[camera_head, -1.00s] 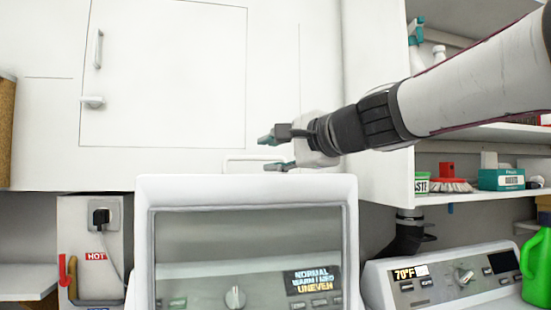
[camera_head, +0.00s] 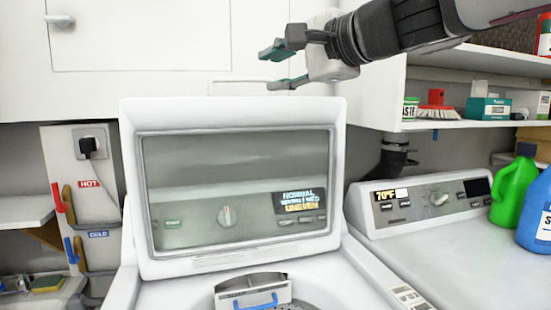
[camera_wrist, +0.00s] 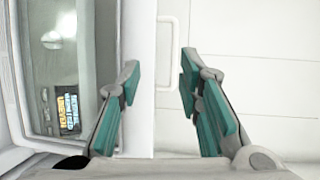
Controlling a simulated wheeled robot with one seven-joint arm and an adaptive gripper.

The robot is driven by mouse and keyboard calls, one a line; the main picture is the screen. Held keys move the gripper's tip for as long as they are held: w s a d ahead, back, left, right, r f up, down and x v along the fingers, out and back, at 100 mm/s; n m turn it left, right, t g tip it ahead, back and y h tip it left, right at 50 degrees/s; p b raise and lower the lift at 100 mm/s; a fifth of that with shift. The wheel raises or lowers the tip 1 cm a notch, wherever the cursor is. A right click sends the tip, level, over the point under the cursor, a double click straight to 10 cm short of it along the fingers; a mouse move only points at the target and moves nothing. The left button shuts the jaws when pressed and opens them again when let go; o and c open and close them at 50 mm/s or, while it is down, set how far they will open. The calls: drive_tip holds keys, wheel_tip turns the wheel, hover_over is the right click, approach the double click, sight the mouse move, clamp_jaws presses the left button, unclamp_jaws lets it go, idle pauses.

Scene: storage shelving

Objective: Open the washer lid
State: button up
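The washer lid (camera_head: 235,107) stands raised, its white frame around a clear window (camera_head: 235,160). The washer's control panel shows through the window. Below the lid, the washer's opening (camera_head: 255,285) is exposed, with a blue-handled part in it. My gripper (camera_head: 270,68) is above the lid's top edge, in front of the white cabinet, with its teal-padded fingers apart and empty. In the wrist view, the open fingers (camera_wrist: 160,95) are spread with nothing between them. The lid's window and frame (camera_wrist: 70,65) are at the left there, apart from the fingertips as far as I can tell.
A second machine (camera_head: 430,215) stands at the right, with a green jug (camera_head: 510,190) and a blue jug (camera_head: 537,215) on it. A shelf (camera_head: 475,124) with boxes and a brush is above. A wall cabinet (camera_head: 140,35) is behind my gripper. Hoses and valves hang at the left.

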drive_tip(key=s+d+f+n+g+h+p, duration=0.2)
drive_tip(key=s+d+f+n+g+h, duration=0.15)
drive_tip(key=s+d+f, duration=0.45)
drive_tip(key=s+d+f+n+g+h+p, duration=0.2)
drive_tip(key=s+d+f+n+h+p, duration=0.15)
drive_tip(key=s+f, duration=0.7)
drive_tip(key=s+d+f+n+g+h+p, duration=0.2)
drive_tip(key=s+d+f+n+g+h, duration=0.15)
drive_tip(key=s+d+f, duration=0.65)
drive_tip(key=m+t+y+p, duration=0.1)
drive_tip(key=m+t+y, duration=0.7)
drive_tip(key=m+y, duration=0.25)
approach(248, 79)
drive_tip(key=shift+m+t, duration=0.3)
drive_tip(key=shift+m, duration=0.1)
drive_tip(key=p+x, duration=0.1)
drive_tip(key=x, duration=0.4)
drive_tip(key=p+x, duration=0.2)
drive_tip(key=x, duration=0.4)
drive_tip(key=shift+s+f, duration=0.15)
drive_tip(key=shift+f, duration=0.05)
clamp_jaws()
